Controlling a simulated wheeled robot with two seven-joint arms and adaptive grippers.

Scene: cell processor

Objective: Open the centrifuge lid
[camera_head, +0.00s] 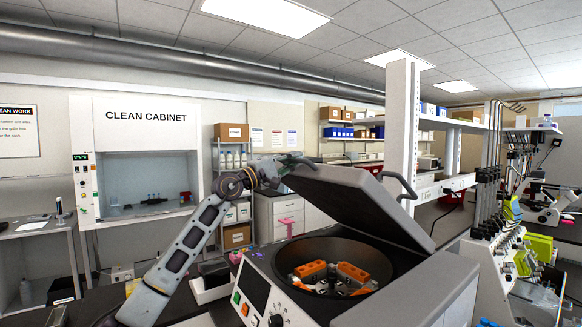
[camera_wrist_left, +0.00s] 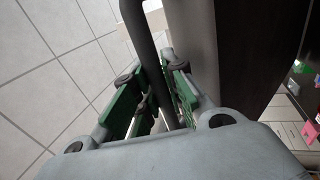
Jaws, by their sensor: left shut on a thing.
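The centrifuge (camera_head: 430,290) stands on the bench at the lower middle right. Its grey lid (camera_head: 350,197) is raised and tilted up toward the back, so the dark bowl (camera_head: 345,248) and the rotor with orange tube holders (camera_head: 352,272) show. A dark handle (camera_head: 402,187) sticks out at the lid's right side. My left gripper (camera_head: 292,162) is at the lid's upper left edge. In the left wrist view its green-padded fingers (camera_wrist_left: 158,100) are closed around a dark lid handle bar (camera_wrist_left: 139,40). My right gripper is not seen.
A control panel (camera_head: 256,288) is on the centrifuge's front left. A white tray (camera_head: 208,287) lies left of it. A white post (camera_head: 402,110) with shelves stands behind the lid, and racks of equipment (camera_head: 490,225) stand at right. The clean cabinet (camera_head: 147,170) is at the back left.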

